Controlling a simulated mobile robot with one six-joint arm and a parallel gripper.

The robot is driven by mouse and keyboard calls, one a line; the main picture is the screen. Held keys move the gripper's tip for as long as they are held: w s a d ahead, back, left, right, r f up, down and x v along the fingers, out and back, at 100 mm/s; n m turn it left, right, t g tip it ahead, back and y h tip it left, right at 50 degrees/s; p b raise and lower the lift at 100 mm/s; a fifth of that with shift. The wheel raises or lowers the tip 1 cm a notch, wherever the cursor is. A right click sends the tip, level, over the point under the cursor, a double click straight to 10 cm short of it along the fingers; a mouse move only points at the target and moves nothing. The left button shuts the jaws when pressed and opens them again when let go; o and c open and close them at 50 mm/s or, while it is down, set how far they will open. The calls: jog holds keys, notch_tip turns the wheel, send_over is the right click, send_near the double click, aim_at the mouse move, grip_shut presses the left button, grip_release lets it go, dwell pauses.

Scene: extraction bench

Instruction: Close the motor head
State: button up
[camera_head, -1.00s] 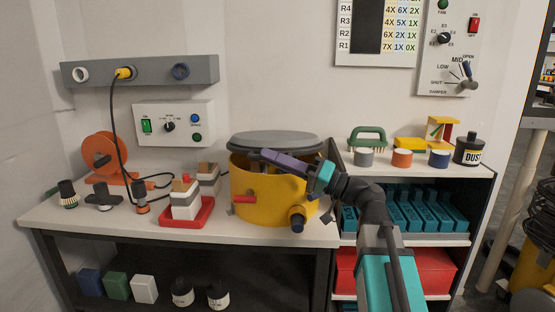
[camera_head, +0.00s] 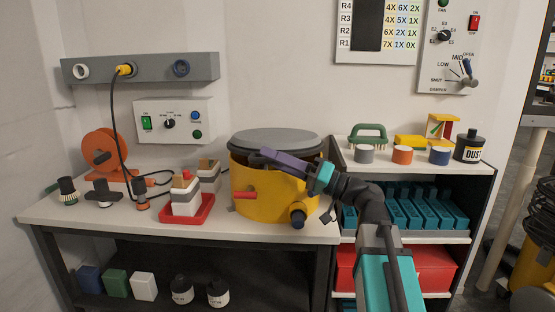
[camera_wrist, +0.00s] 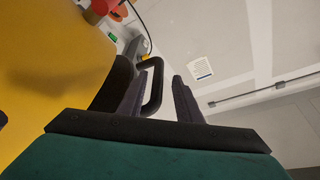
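The motor head is a flat grey round lid (camera_head: 276,140) on top of the yellow drum (camera_head: 262,195). It sits close to the rim; whether it is fully seated is hidden by my gripper (camera_head: 272,158), which lies across the drum's front upper edge. In the wrist view the two fingers of my gripper (camera_wrist: 160,78) stand apart. A black loop handle (camera_wrist: 152,88) lies between them, nearer the left finger, with space to the right one. The yellow drum wall (camera_wrist: 50,70) fills the left of that view.
A red tray (camera_head: 190,216) with blocks stands left of the drum. An orange reel (camera_head: 102,157) and a control box (camera_head: 174,121) are farther left. A shelf (camera_head: 420,170) with cups and a dust jar (camera_head: 469,148) stands right.

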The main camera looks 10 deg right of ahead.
jog(key=shift+d+r, duration=0.1)
jog(key=shift+d, duration=0.1)
jog(key=shift+s+d+f, duration=0.2)
jog(key=shift+d, duration=0.25)
jog(key=p+v, duration=0.2)
jog(key=v, duration=1)
jog(key=shift+s+d+f, duration=0.15)
jog(key=shift+s+d, duration=0.05)
